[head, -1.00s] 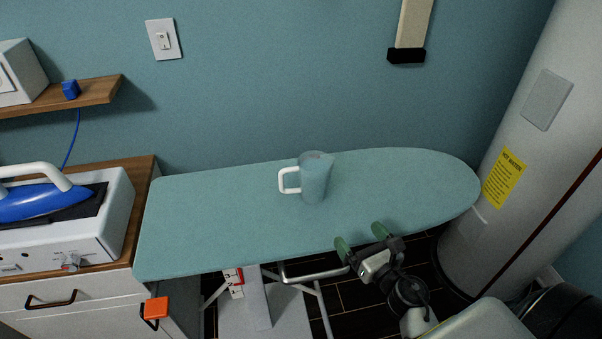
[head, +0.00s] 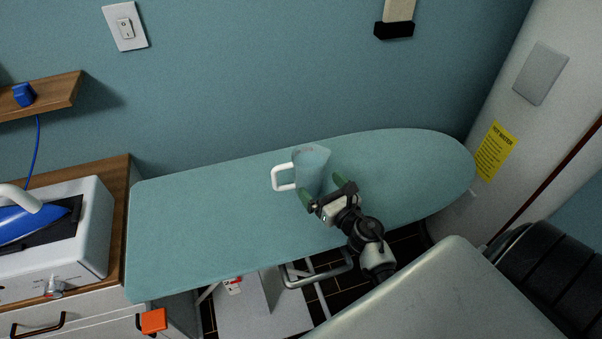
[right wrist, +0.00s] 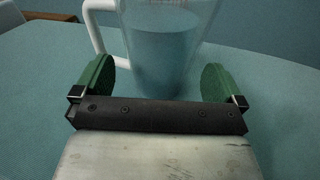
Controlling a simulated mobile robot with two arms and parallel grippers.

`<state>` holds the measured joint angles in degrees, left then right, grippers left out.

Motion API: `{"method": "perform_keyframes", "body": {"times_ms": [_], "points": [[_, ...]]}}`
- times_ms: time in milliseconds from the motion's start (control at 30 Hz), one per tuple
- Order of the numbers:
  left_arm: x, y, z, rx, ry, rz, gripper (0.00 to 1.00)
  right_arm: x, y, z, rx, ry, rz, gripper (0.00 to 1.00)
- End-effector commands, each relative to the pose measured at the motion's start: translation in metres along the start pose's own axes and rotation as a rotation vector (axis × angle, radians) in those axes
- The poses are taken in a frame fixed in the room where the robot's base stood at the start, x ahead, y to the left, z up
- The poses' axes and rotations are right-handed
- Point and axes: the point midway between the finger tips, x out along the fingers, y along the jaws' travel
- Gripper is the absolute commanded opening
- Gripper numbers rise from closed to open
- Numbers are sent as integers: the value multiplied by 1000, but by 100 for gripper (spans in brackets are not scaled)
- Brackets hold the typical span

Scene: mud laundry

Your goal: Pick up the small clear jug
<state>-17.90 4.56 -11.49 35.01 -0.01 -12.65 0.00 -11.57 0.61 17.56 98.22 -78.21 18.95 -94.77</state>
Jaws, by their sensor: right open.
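The small clear jug (head: 311,171) with a white handle (head: 283,177) on its left side stands upright on the teal ironing board (head: 220,220). My right gripper (head: 322,190) is open at the jug's near side. In the right wrist view the jug (right wrist: 160,50) stands just ahead, with its lower body between the two green fingertips of my gripper (right wrist: 158,82); I cannot tell if they touch it. The handle (right wrist: 97,25) is by the left finger. My left gripper is not in view.
A blue iron (head: 28,219) rests on a white box (head: 85,250) on the cabinet at left. A water heater (head: 500,110) with a yellow label stands at right. The teal wall is close behind the board. The board's left part is clear.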

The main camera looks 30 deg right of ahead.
Motion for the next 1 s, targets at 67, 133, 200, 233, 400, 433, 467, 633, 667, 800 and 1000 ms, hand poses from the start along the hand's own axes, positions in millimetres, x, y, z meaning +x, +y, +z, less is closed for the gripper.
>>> {"method": "perform_keyframes", "body": {"times_ms": [67,133,200,233,400,433,467,633,667,800,1000], "points": [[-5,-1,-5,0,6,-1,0,11,1,2,3,-2,-1,100],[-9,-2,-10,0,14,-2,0,22,2,0,5,-2,-1,100],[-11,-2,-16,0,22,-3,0,33,2,-1,4,-2,-1,100],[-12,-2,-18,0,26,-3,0,37,2,-1,3,-2,-1,100],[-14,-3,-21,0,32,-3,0,48,2,-3,1,0,0,100],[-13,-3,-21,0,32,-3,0,48,2,-3,1,0,0,100],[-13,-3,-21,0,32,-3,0,48,2,-4,1,0,0,100],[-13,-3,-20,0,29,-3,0,48,2,-4,0,0,0,95],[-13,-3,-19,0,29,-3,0,48,2,-4,0,0,0,91],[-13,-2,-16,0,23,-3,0,48,2,-4,1,0,0,69],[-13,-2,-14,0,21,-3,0,49,2,-2,1,-4,0,43]]}}
